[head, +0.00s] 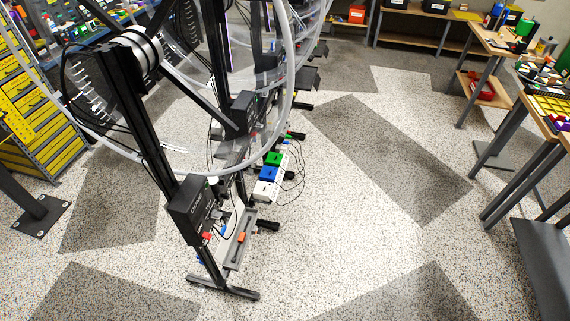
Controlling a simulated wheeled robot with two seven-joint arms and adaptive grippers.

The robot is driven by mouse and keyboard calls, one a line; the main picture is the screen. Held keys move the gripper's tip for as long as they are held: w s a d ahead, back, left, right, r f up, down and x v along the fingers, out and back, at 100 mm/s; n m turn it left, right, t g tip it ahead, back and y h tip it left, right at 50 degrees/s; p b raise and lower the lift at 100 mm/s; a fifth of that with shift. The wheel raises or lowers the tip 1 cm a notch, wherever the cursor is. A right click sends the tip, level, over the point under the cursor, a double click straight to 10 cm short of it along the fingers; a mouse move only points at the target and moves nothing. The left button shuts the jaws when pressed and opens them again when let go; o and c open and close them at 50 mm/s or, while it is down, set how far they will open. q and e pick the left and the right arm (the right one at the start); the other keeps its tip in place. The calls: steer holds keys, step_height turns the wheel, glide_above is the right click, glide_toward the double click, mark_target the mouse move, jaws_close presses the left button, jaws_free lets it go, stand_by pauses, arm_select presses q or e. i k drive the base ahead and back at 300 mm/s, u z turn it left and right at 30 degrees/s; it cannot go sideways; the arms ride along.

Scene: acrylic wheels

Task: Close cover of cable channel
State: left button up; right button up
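A dark metal stand (143,128) holds a large clear acrylic wheel (289,75) in the left half of the head view. Low on the stand, near its front foot, is a narrow grey trough-like part (233,257) that may be the cable channel. A small orange piece (241,237) sits at it. I cannot tell at this size which part is the cover or how it stands. Cables and a black box (190,207) partly crowd that area. Neither of my grippers shows.
Blue (268,173) and green (273,159) blocks with loose cables are behind the trough. More wheel stands follow behind. Yellow drawers (35,115) are at left, workbenches (545,110) at right. The speckled floor between the stand and benches is clear.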

mark_target(223, 247)
steer(key=u, duration=0.25)
steer(key=i, duration=1.05)
steer(key=z, duration=0.1)
